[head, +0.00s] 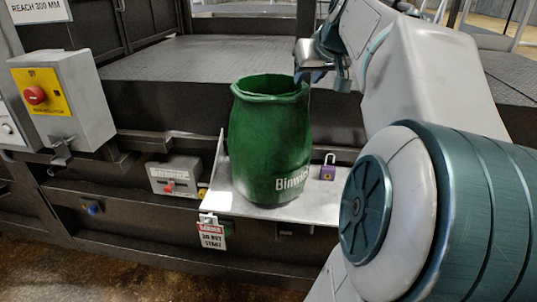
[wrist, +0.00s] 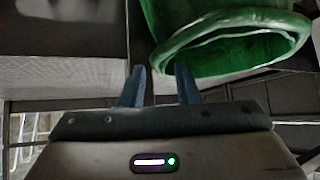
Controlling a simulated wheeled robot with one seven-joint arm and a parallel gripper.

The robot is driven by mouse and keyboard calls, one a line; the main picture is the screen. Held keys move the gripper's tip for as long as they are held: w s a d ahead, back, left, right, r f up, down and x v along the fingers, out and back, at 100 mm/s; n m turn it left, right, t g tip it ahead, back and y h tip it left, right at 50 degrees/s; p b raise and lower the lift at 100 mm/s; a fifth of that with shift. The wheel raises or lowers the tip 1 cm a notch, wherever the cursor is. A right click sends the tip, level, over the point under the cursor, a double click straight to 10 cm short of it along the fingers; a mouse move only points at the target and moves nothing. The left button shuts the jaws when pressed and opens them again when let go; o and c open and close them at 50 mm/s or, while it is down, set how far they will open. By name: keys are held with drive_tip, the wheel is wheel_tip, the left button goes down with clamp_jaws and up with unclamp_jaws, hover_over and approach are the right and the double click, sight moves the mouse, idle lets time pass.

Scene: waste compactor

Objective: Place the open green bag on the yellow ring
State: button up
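The green bag (head: 270,140) stands upright on a light metal shelf (head: 235,192), its round mouth open at the top and white lettering low on its front. My gripper (head: 310,76) is at the right side of the bag's rim in the head view. In the wrist view, the two blue fingers of my gripper (wrist: 160,78) are apart, with a gap between them. The bag's mouth (wrist: 235,50) is upper right there; its rim edge lies between the fingertips, the right finger overlapping the opening. Contact cannot be told. I see no yellow ring in either view.
A purple padlock (head: 328,172) stands on the shelf right of the bag. A grey switch box with red knob (head: 35,95) is at left, a smaller box (head: 177,176) lower down. A danger tag (head: 212,233) hangs at the shelf's front. A dark flat deck (head: 190,60) lies behind.

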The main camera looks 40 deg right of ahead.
sight(302, 84)
drive_tip(key=p+x, duration=0.1)
drive_tip(key=x, duration=0.4)
drive_tip(key=shift+w+r, duration=0.1)
clamp_jaws()
idle(1.3)
